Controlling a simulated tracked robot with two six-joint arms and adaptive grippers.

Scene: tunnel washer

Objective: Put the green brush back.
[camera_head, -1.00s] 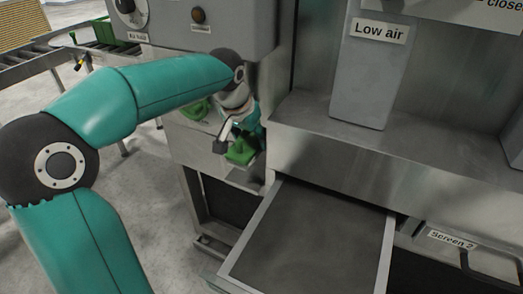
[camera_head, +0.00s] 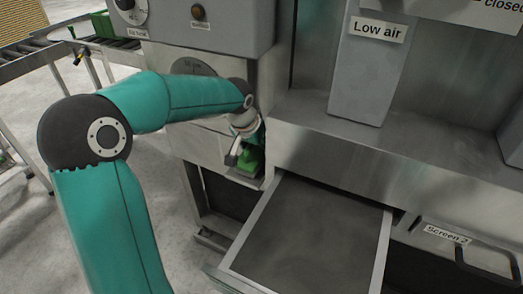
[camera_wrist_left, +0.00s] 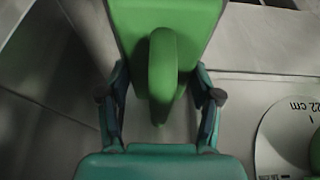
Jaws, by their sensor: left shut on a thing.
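The green brush (camera_head: 250,160) is in my left gripper (camera_head: 240,146), low beside the corner of the grey machine. In the left wrist view the brush (camera_wrist_left: 195,22) fills the top middle, and its rounded green handle (camera_wrist_left: 163,70) lies between the two fingers of the left gripper (camera_wrist_left: 160,98). The gripper is shut on the handle. In the head view the brush is just above a small metal ledge (camera_head: 240,177); I cannot tell whether it touches it. My right gripper is not in view.
An open drawer with a dark screen (camera_head: 315,235) juts out right of the brush. A steel shelf edge (camera_head: 350,160) runs above it. A grey round dial marked "22 cm" (camera_wrist_left: 285,138) is close on the right in the wrist view. A roller conveyor (camera_head: 35,62) stands at the left.

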